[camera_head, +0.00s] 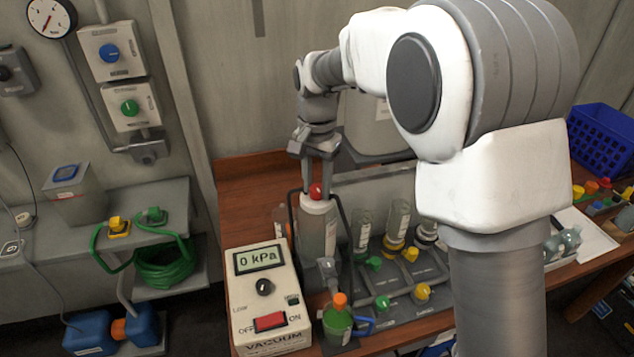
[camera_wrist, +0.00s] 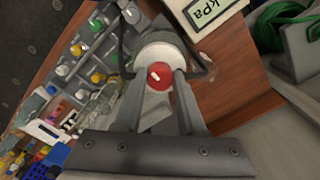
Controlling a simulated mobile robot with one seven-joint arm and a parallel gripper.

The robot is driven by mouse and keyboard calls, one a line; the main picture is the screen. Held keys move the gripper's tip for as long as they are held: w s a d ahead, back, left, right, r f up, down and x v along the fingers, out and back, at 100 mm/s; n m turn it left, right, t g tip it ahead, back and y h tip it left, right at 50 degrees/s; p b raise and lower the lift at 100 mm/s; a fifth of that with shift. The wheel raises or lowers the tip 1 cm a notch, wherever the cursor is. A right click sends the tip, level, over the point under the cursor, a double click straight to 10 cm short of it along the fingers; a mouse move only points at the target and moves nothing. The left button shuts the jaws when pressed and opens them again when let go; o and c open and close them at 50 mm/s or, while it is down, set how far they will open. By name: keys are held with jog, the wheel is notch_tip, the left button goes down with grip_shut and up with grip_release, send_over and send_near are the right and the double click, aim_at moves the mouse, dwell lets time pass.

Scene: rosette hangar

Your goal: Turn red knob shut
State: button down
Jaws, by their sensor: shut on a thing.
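The red knob (camera_head: 316,191) sits on the white cap of an upright clear bottle (camera_head: 317,231) beside the vacuum box. In the wrist view the red knob (camera_wrist: 159,76) shows a short white mark and lies between my two fingers. My gripper (camera_head: 317,184) points down from above and is shut on the red knob, one finger on each side. The fingers also show in the wrist view (camera_wrist: 160,84). The knob's contact faces are partly hidden by the fingers.
The vacuum box (camera_head: 262,298) reading 0 kPa stands left of the bottle. Several bottles and green and yellow valves (camera_head: 383,302) stand close on the right. A green bottle with an orange cap (camera_head: 338,318) is in front. Dark tubes flank the bottle.

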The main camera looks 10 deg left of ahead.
aim_at(318, 187)
dwell(0.3)
jog(key=c, duration=0.5)
grip_release()
notch_tip(318, 187, up, 18)
jog(key=shift+f, duration=0.25)
jog(key=shift+d, duration=0.1)
